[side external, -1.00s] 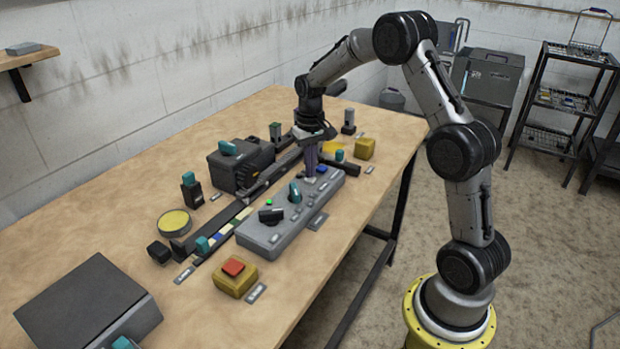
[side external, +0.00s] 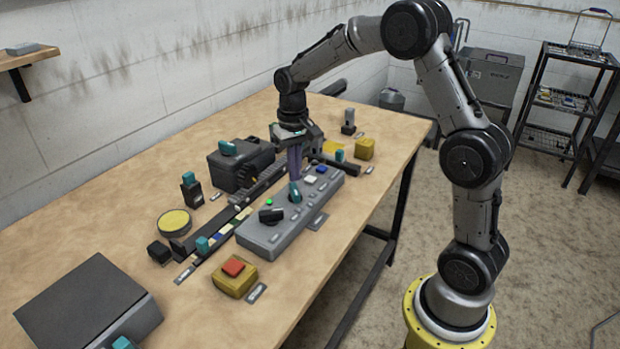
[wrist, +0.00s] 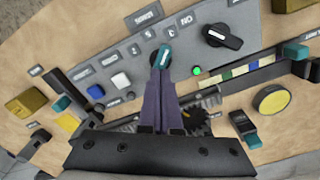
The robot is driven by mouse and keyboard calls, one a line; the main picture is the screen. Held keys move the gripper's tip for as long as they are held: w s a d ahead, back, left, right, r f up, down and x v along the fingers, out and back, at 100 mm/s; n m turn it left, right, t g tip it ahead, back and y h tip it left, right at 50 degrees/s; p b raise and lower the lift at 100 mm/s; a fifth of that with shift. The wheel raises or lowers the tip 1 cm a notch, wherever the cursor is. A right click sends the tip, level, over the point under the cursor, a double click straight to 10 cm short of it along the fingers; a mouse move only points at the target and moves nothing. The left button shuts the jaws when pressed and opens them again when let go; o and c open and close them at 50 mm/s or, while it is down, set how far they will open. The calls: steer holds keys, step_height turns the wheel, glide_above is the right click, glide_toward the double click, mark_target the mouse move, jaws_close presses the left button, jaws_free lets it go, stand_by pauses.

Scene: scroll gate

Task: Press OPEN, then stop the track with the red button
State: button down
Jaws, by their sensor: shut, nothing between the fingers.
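The grey control panel (side external: 262,236) carries a black knob (side external: 270,214), a lit green lamp (side external: 269,202), a teal knob (side external: 295,192), a white button (side external: 309,180) and a blue button (side external: 321,169). I cannot read which control is labelled OPEN. My gripper (side external: 296,180) is shut and empty, its fingers pointing down at the teal knob. In the wrist view the fingertips (wrist: 160,77) overlap the knob's (wrist: 164,57) near end; contact is unclear. The red button (side external: 233,267) sits on a yellow box at the front. The track (side external: 235,222) with coloured segments runs behind the panel.
A black machine housing (side external: 235,168) stands behind the track. A yellow round disc (side external: 174,222) and teal-topped black blocks (side external: 190,186) are to the left. A yellow block (side external: 365,148) is at the far right. A dark grey box (side external: 85,300) occupies the front left.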

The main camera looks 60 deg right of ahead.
glide_toward(233, 266)
steer(key=d+f, duration=0.2)
steer(key=d, duration=0.2)
steer(key=a+f, duration=0.1)
steer(key=a, duration=0.1)
steer(key=a+f, duration=0.1)
steer(key=a, duration=0.1)
steer(key=shift+f, duration=1.85)
step_height(233, 266, up, 8)
steer(key=shift+r, duration=0.2)
